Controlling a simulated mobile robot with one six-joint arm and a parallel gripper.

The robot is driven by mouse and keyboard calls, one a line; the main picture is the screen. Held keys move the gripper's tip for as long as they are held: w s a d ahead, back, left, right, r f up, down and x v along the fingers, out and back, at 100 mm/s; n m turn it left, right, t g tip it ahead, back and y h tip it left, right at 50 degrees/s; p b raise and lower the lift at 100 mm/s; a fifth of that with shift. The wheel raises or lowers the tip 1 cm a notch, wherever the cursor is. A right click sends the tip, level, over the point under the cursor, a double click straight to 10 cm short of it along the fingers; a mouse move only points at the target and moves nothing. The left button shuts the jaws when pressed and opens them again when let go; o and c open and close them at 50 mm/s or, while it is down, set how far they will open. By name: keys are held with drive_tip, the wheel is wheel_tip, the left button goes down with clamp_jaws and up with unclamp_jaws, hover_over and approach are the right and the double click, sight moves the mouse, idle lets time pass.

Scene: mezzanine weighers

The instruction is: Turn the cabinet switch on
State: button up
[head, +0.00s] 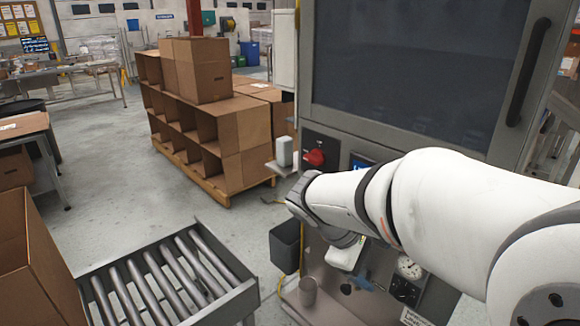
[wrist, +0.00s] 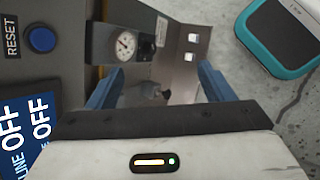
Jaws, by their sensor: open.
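The cabinet (head: 388,128) is grey with a large dark window and a black bar handle at the right. A red rotary knob (head: 315,157) on a black plate, which looks like the cabinet switch, sits below the window at the cabinet's left. I cannot tell its setting. The knob does not show in the wrist view. My gripper (wrist: 158,88) is open, its two blue fingers apart with nothing held between them. In the head view it hangs below my arm, lower than the knob and to its right, partly hidden.
A blue RESET button (wrist: 41,39), a blue label reading OFF (wrist: 30,125) and a dial gauge (head: 409,268) are on the panel. A small shelf (head: 284,170) juts out beside the knob. A dark bin (head: 285,247) and a roller conveyor (head: 165,275) stand to the left.

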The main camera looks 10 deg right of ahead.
drive_tip(key=w+n+t+h+b, duration=0.1)
drive_tip(key=w+n+h+b, duration=0.3)
drive_tip(key=w, duration=0.5)
drive_tip(key=n+t+h+b, duration=0.4)
drive_tip(key=n+t+h, duration=0.3)
drive_tip(key=n+t, duration=0.5)
approach(310, 162)
drive_tip(key=x, duration=0.9)
drive_tip(key=shift+w+d, duration=0.2)
